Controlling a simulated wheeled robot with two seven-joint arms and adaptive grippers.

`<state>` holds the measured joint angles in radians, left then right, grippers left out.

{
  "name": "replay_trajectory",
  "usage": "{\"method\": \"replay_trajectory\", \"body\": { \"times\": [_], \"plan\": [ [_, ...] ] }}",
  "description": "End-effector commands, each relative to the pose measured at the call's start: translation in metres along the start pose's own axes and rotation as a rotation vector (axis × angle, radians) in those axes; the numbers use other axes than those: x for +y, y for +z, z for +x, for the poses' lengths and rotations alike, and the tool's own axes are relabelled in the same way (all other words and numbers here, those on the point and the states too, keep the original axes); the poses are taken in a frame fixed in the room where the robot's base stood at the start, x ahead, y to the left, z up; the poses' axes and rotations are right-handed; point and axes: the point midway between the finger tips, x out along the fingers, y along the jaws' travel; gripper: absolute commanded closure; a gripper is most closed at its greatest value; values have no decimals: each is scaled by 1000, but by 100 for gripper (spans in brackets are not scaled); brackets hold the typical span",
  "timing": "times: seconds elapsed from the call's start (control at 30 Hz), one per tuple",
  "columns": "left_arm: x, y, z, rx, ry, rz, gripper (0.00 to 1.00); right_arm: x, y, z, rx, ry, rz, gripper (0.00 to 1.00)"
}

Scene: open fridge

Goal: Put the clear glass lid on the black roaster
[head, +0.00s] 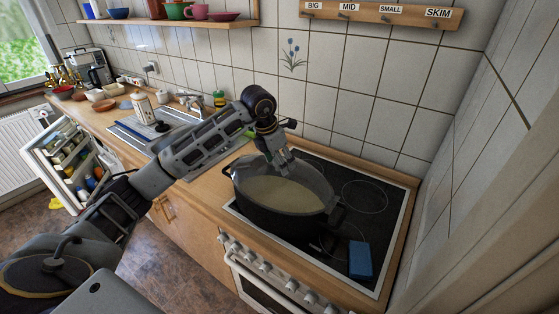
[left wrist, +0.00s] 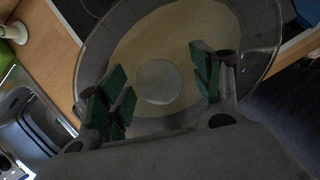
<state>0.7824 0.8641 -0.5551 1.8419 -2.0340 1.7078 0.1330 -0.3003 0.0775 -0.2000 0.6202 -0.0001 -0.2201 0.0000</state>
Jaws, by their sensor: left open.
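The black roaster (head: 270,218) stands on the left part of the hob, with pale yellowish contents showing inside its rim. My left gripper (head: 284,166) is over the roaster's far side, pointing down. In the left wrist view, its green-padded fingers (left wrist: 165,86) are open and apart, with nothing held between them. A round grey disc, which looks like the knob of the clear glass lid (left wrist: 158,82), shows between and below the fingers. The glass appears to lie over the roaster's opening; whether it sits evenly on the rim I cannot tell. My right gripper is not in view.
A blue block (head: 360,259) lies on the hob's front right. The hob (head: 376,215) is otherwise mostly clear. A tiled wall is behind. The sink (head: 165,135) and a white canister (head: 142,104) are to the left. The open fridge (head: 72,165) is at far left.

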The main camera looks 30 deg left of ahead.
Motion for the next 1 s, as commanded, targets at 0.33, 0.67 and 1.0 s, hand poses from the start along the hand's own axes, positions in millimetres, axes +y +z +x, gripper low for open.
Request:
{"method": "replay_trajectory", "body": {
  "times": [0.33,0.67,1.0],
  "plan": [
    [0,-1,-4,3,-1,0,35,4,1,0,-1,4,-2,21],
    [1,0,-41,-1,2,0,35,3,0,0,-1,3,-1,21],
    [1,1,-90,-2,1,0,35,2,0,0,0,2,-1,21]
  ]
}}
